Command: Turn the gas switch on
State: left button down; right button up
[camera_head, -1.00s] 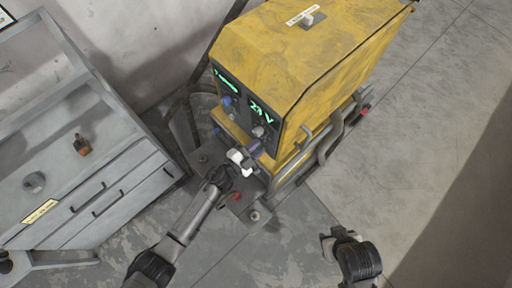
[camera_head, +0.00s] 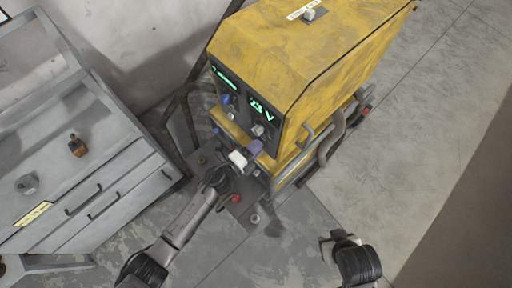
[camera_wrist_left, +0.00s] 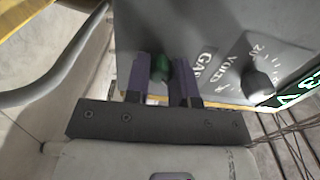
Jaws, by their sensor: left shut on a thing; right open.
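The green gas switch (camera_wrist_left: 160,68) shows in the left wrist view beside the "GAS" label on the grey panel of the yellow welding machine (camera_head: 300,55). My left gripper (camera_wrist_left: 162,82) has its two purple fingers on either side of the green switch and is shut on it. In the head view my left gripper (camera_head: 253,148) is at the lower right of the machine's front panel, and the switch is hidden there. The switch's exact turn angle is hard to tell. My right gripper (camera_head: 328,245) is open and empty above the floor at the lower right.
A volts dial (camera_wrist_left: 260,75) sits beside the gas label, near a lit green display (camera_head: 260,108). Pipes (camera_head: 330,135) run along the machine's right side. A grey drawer cabinet (camera_head: 80,150) stands at the left. The floor at right is clear.

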pick_arm(q)
jog(key=shift+m, duration=0.3)
jog(key=c, duration=1)
grip_release()
jog(key=v, duration=1.4)
